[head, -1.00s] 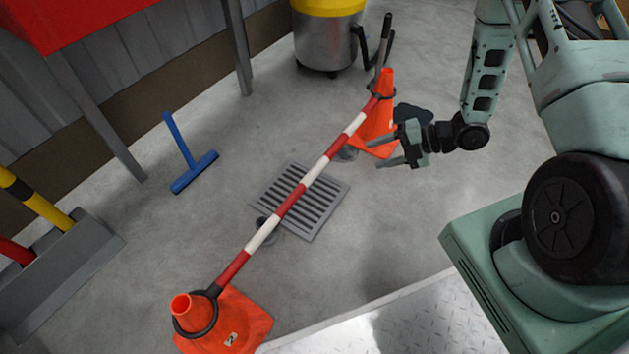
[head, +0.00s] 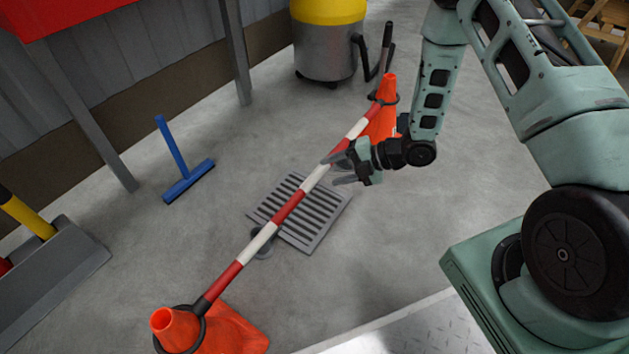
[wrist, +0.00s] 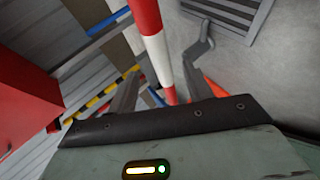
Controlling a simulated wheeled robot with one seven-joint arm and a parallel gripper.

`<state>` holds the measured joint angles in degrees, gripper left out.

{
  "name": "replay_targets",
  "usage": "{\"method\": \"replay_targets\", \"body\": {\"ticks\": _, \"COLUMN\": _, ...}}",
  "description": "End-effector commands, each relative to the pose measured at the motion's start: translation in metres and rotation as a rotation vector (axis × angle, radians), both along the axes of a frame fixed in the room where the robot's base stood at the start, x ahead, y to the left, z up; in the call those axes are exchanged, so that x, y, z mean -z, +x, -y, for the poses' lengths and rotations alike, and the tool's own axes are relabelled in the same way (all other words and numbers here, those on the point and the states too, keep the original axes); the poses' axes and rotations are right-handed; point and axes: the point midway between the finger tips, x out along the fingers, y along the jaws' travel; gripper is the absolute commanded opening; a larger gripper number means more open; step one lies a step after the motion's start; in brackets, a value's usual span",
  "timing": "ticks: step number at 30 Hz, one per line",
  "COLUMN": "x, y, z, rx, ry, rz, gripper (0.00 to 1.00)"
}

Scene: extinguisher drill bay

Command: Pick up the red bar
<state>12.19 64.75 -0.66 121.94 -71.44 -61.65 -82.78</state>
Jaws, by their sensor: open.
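The red-and-white striped bar (head: 290,206) slopes across the head view, its ends held by black rings at two orange cones, one near (head: 228,330) and one far (head: 380,122). My gripper (head: 331,171) is open and empty beside the bar's upper half, its fingers pointing left and one fingertip overlapping the bar in the picture. In the wrist view the bar (wrist: 157,48) runs down between the two open fingers (wrist: 161,66). Its lower part there is hidden by the gripper body. I cannot tell whether any finger touches it.
A floor grate (head: 325,222) lies under the bar. A blue squeegee (head: 188,182) rests on the floor at left. A grey bin with yellow top (head: 327,50) stands behind.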

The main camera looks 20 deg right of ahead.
Motion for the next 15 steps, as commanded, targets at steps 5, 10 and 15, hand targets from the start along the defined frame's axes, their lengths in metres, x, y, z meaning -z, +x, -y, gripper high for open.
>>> {"method": "replay_targets", "body": {"ticks": 5, "x": 0.02, "y": 0.012, "z": -0.017, "rx": -0.004, "ry": -0.001, "rz": 0.002, "gripper": 0.5}}
{"method": "replay_targets", "body": {"ticks": 10, "x": 0.023, "y": 0.018, "z": -0.028, "rx": -0.001, "ry": 0.0, "rz": 0.001, "gripper": 0.5}}
{"method": "replay_targets", "body": {"ticks": 15, "x": 0.021, "y": 0.018, "z": -0.028, "rx": -0.001, "ry": 0.0, "rz": 0.001, "gripper": 0.5}}
